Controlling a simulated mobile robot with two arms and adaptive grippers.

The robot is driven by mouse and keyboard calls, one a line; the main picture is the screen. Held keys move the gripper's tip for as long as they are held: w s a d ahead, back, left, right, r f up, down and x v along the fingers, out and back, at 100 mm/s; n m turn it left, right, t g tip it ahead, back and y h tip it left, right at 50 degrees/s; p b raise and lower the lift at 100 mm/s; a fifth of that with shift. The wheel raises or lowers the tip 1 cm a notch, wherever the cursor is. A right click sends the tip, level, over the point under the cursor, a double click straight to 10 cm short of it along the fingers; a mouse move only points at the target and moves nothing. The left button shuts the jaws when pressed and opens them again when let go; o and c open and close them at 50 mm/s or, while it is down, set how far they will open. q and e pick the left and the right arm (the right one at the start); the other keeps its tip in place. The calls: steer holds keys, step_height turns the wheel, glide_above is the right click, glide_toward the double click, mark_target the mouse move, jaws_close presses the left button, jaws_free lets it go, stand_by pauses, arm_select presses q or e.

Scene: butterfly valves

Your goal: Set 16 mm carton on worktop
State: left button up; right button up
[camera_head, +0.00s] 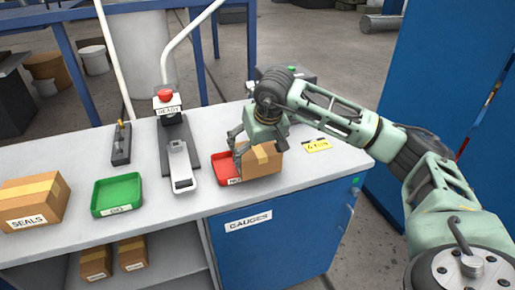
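A small brown carton (262,161) with a paler tape strip is at the right part of the worktop (330,167), just right of the red tray (224,172). My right gripper (255,147) comes down over it from above, with fingers at its left and far sides, and looks shut on it. I cannot tell whether the carton's underside touches the worktop. No size marking can be read on it. Two similar cartons, one at the left (95,262) and one at the right (132,253), sit on the shelf below. My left gripper is not in view.
A yellow card (317,146) lies right of the carton. A green tray (117,194), a large SEALS carton (33,201) and a device with a red button (167,97) stand to the left. The worktop's right end is mostly clear. A blue panel (450,80) rises behind my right arm.

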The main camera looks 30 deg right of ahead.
steer(key=shift+o, duration=0.8)
steer(key=shift+s+r, duration=0.1)
steer(key=shift+r+p, duration=0.25)
steer(key=shift+p, duration=0.05)
steer(key=b+v, duration=0.1)
steer(key=v, duration=1.1)
steer(key=shift+f, duration=0.1)
